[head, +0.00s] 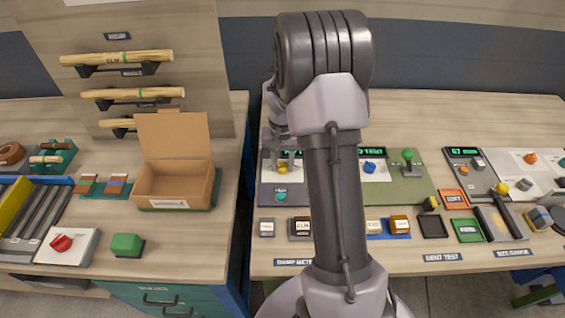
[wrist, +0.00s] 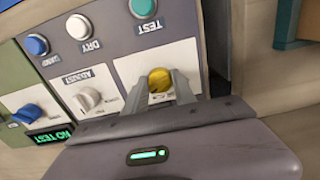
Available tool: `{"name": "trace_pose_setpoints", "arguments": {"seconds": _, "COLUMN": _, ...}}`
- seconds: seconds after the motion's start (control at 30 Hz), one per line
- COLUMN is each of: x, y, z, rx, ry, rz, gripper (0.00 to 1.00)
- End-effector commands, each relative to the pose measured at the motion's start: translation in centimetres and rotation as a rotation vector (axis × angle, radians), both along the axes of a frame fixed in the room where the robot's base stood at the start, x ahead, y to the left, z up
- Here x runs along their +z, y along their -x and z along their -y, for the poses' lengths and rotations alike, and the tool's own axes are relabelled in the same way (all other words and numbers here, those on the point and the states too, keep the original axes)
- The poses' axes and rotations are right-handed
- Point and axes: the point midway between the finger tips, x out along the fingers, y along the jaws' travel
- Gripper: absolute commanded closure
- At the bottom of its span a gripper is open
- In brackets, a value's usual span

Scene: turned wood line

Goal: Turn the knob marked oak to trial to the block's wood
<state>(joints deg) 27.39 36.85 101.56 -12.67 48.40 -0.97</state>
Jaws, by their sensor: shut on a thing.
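My gripper (wrist: 157,92) is shut on a yellow knob (wrist: 160,79) on the grey meter panel (wrist: 105,55). The knob sits between the two fingers, and its marking is hidden. In the head view my gripper (head: 283,150) is at the panel's left part, largely behind my arm, with the yellow knob (head: 284,166) just below it. Beside it in the wrist view are a white knob (wrist: 88,98) labelled ADJUST and a small display (wrist: 49,136) reading NO TEST. Labelled wood blocks stand in front of the panel, including one on the left (head: 301,228); their small labels are hard to read.
A teal button (wrist: 142,8) labelled TEST and a white button (wrist: 79,27) labelled DRY are close to my gripper. A blue knob (head: 369,167) and a green-topped lever (head: 407,158) are to the right. An open cardboard box (head: 172,180) stands on the left bench.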

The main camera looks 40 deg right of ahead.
Motion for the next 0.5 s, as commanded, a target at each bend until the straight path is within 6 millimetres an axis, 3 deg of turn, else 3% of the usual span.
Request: {"name": "trace_pose_setpoints", "arguments": {"seconds": 0.5, "x": 0.25, "y": 0.06, "z": 0.01, "rx": 0.351, "ry": -0.001, "rz": -0.002, "gripper": 1.00}}
